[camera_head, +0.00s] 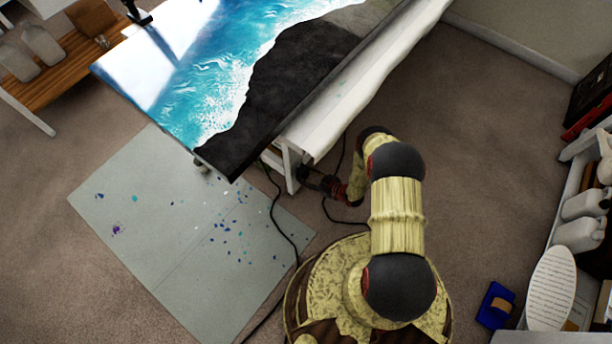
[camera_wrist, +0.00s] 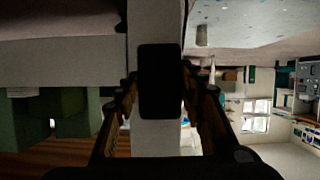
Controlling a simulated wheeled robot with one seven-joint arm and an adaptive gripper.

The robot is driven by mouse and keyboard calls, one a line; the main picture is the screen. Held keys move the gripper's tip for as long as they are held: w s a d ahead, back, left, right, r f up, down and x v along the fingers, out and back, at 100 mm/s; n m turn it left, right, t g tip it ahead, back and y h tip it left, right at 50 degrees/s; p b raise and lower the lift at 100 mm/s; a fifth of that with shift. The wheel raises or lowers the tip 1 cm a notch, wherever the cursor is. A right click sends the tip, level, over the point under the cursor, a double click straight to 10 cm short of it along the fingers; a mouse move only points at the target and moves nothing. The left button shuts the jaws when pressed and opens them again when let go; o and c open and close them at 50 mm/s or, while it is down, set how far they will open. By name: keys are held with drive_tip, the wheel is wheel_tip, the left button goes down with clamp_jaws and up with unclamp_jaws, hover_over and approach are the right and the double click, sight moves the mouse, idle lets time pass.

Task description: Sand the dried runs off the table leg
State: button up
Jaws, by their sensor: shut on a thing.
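The white table leg (camera_head: 291,168) stands under the near corner of the resin-topped table (camera_head: 295,85). In the wrist view the leg (camera_wrist: 155,22) runs top to bottom through the middle. My gripper (camera_head: 312,179) is low beside the leg. In the wrist view my gripper (camera_wrist: 158,85) is shut on a dark block (camera_wrist: 159,82), which lies in front of the leg and covers part of it. I cannot tell whether the block touches the leg. No dried runs can be made out on the visible parts of the leg.
A grey floor sheet (camera_head: 160,215) with blue flecks lies left of the leg. Dark cables (camera_head: 285,232) trail over the floor near my base. A white cloth (camera_head: 335,100) hangs along the table's side. A shelf with containers (camera_head: 582,205) and a blue item (camera_head: 496,303) are at right.

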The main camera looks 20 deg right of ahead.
drive_tip(key=shift+w+a, duration=0.55)
drive_tip(key=shift+w, duration=0.25)
drive_tip(key=shift+d, duration=0.1)
drive_tip(key=w+d, duration=0.2)
drive_tip(key=d, duration=0.1)
drive_tip(key=shift+w, duration=0.15)
idle(0.5)
drive_tip(key=shift+s+a+r, duration=0.1)
drive_tip(key=shift+s+a, duration=0.4)
drive_tip(key=shift+a, duration=0.35)
drive_tip(key=shift+s+a, duration=0.45)
drive_tip(key=shift+a, duration=0.5)
drive_tip(key=shift+c, duration=0.8)
drive_tip(key=shift+s+d+p, duration=0.15)
drive_tip(key=shift+s+d, duration=0.8)
drive_tip(key=shift+s, duration=0.3)
drive_tip(key=shift+s+d+p, duration=0.15)
drive_tip(key=shift+s+d, duration=0.75)
drive_tip(key=shift+s, duration=0.35)
